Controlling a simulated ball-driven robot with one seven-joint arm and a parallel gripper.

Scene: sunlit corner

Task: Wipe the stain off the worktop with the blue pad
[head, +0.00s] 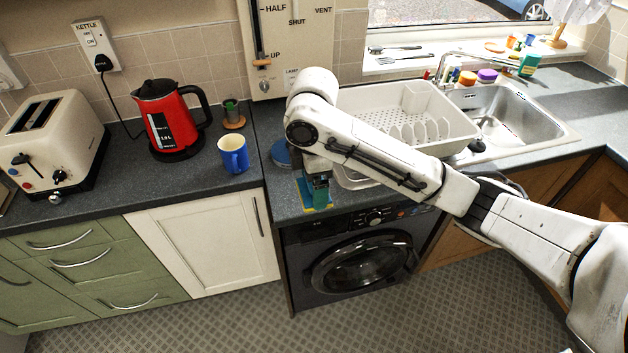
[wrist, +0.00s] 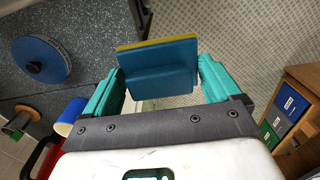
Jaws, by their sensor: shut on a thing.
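My gripper (head: 318,187) points down at the front edge of the worktop (head: 285,203), above the washing machine. It is shut on the blue pad (head: 318,208), which shows a yellow edge at its bottom. In the wrist view, the blue pad (wrist: 158,72) sits between the teal fingers of my gripper (wrist: 160,82). The pad's yellow layer is on its far side there, with patterned floor beyond it. Whether the pad touches the worktop I cannot tell. I can make out no stain; my arm and gripper hide part of the worktop.
A blue round object (head: 282,154) lies just behind my gripper. A blue mug (head: 233,155), a red kettle (head: 170,120) and a toaster (head: 52,145) stand to the left. A white dish rack (head: 400,105) and the sink (head: 510,118) are to the right.

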